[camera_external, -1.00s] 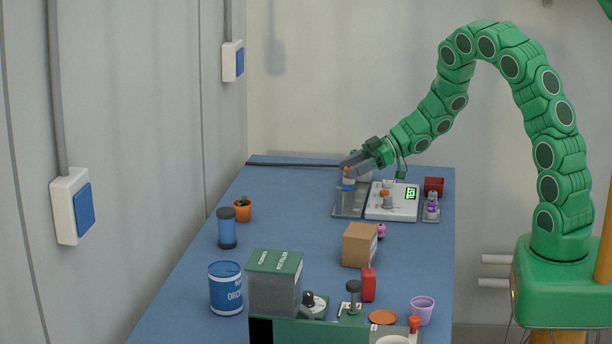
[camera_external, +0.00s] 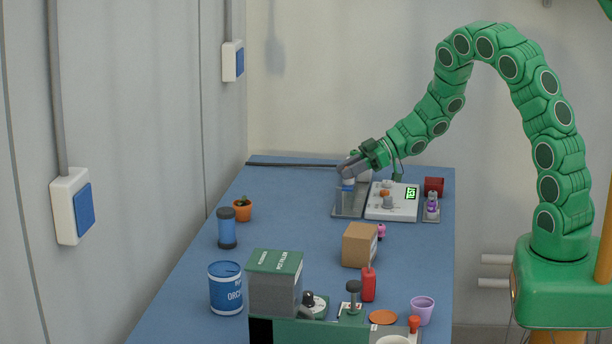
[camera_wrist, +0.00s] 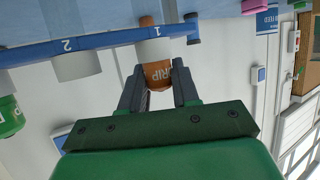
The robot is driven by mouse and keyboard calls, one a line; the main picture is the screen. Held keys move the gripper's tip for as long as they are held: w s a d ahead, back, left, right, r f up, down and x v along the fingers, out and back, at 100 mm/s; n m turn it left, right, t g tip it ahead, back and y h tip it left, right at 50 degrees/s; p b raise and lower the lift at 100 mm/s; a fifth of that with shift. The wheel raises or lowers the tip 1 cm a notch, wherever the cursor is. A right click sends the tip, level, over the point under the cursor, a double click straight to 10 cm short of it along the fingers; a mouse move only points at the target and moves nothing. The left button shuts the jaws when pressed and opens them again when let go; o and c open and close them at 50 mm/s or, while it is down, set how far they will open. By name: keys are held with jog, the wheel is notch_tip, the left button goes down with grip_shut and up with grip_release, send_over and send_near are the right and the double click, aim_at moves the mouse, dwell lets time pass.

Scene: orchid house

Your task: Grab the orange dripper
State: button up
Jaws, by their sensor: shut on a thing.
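The orange dripper (camera_wrist: 158,74), with part of a "DRIP" label showing, is between the fingers of my gripper (camera_wrist: 158,84) in the wrist view. My gripper is shut on it. A pale section and another orange part show beyond it, at the blue rack (camera_wrist: 108,40) position marked 1. A pale cylinder (camera_wrist: 78,66) is at position 2. In the outside view, my gripper (camera_external: 349,172) is low over the grey tray (camera_external: 348,208) at the table's far end and hides most of the dripper.
A white device (camera_external: 397,210) with a green display stands right of the tray, with a red box (camera_external: 434,185) beyond it. The table's middle left is clear.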

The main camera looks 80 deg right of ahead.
jog(key=shift+r, duration=0.15)
jog(key=shift+r, duration=0.6)
jog(key=s+a+r, duration=0.5)
jog(key=s+r, duration=0.6)
jog(key=s, duration=0.2)
jog(key=shift+r, duration=0.2)
